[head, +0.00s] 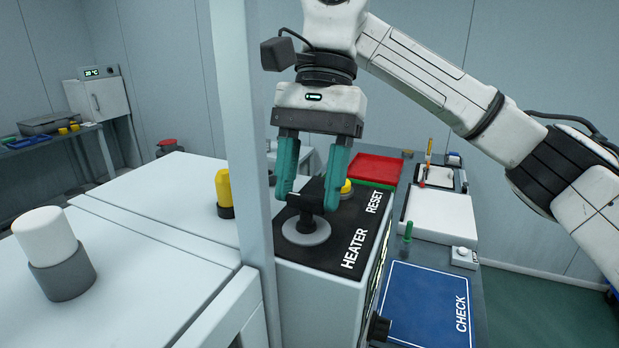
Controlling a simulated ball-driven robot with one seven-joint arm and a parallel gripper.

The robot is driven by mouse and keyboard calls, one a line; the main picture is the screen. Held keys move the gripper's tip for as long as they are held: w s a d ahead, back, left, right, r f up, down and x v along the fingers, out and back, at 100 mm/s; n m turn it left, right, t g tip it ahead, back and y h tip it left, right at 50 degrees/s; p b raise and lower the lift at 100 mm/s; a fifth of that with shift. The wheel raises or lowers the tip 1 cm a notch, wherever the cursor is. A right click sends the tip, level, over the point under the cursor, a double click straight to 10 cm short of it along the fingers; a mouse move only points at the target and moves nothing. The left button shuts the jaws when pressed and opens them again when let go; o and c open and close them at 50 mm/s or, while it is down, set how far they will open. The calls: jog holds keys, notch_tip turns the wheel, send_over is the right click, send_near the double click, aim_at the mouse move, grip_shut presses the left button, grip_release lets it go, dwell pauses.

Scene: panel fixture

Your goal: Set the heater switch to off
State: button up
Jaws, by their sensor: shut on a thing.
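The heater switch (308,216) is a black handle on a round grey base, on the dark panel top beside the white word HEATER. My gripper (308,194) points down over it with two teal fingers. No off mark can be made out on the panel.
A yellow button (346,187) sits just behind the switch near the word RESET. A grey post (243,150) stands close on the left. A yellow-topped knob (224,190) and white cylinder (45,237) stand further left. A red tray (376,168) and blue CHECK mat (425,305) lie right.

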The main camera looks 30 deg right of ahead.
jog(key=o, duration=1)
jog(key=shift+o, duration=0.2)
jog(key=p+v, duration=0.1)
jog(key=v, duration=0.9)
jog(key=shift+w+r, duration=0.2)
jog(key=shift+r, duration=0.15)
jog(key=shift+d, duration=0.15)
